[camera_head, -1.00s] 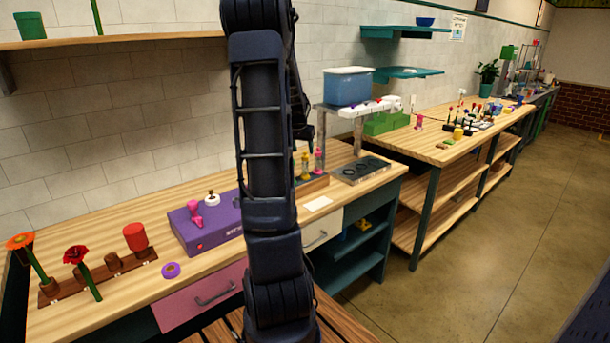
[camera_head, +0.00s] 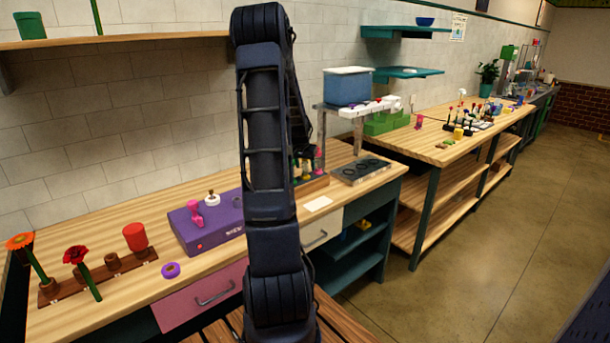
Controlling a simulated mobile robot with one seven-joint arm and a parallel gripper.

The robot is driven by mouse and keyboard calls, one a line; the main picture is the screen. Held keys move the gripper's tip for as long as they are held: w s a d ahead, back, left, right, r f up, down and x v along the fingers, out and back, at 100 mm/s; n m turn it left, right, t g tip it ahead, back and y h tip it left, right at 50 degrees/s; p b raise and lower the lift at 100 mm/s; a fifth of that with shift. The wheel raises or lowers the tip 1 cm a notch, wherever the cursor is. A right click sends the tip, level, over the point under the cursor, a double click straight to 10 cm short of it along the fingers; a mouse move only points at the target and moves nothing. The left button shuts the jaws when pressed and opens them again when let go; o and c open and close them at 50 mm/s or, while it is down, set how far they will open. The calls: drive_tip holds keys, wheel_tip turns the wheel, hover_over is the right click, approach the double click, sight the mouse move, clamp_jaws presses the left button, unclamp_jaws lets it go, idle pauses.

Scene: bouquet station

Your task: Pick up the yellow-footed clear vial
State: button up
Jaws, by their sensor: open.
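Several small vials stand in a wooden rack (camera_head: 314,185) at the back of the near bench, just right of my arm. One vial with yellow on it (camera_head: 306,171) looks like the yellow-footed clear vial, but it is small and its upper part is covered. A pink vial (camera_head: 318,161) stands to its right. My gripper (camera_head: 304,158) shows as a dark shape at the top of the yellow vial, partly hidden behind my arm. It is open; I cannot tell whether the fingers are around the vial or only in front of it.
A purple box (camera_head: 208,232) with a pink knob stands left of my arm. A white card (camera_head: 318,204) lies in front. Flowers and a red jar (camera_head: 135,237) stand far left.

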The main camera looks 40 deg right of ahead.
clamp_jaws()
drive_tip(key=shift+r, duration=0.15)
idle(0.4)
